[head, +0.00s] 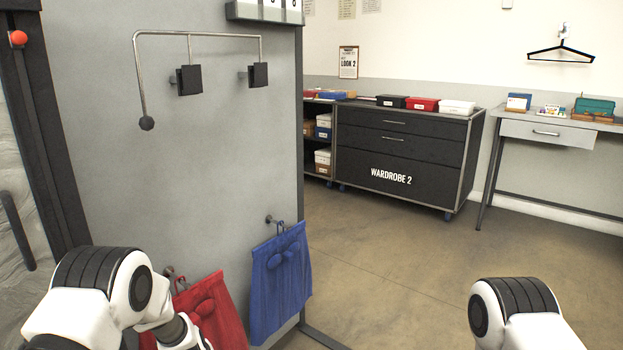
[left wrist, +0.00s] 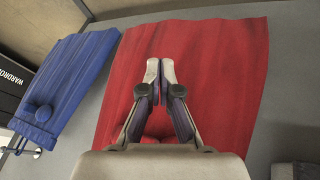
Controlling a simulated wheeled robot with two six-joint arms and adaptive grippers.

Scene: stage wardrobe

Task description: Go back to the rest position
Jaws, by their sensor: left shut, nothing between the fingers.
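My left gripper (left wrist: 160,66) shows in the left wrist view with its fingertips together and nothing between them. Behind it is a red cloth item (left wrist: 222,75) on the grey panel; I cannot tell whether the fingers touch it. In the head view the red item (head: 217,312) hangs at the lower panel, partly covered by my left arm; that gripper's fingers are hidden there. My right arm comes in at the lower right of the head view, with its gripper out of frame.
A blue cloth item (head: 281,285) hangs from a hook right of the red one. A bent metal rail (head: 138,75) with a dark ball end projects on the panel (head: 225,150). A dark cabinet (head: 400,150) and a side table (head: 548,130) stand behind open floor (head: 400,245).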

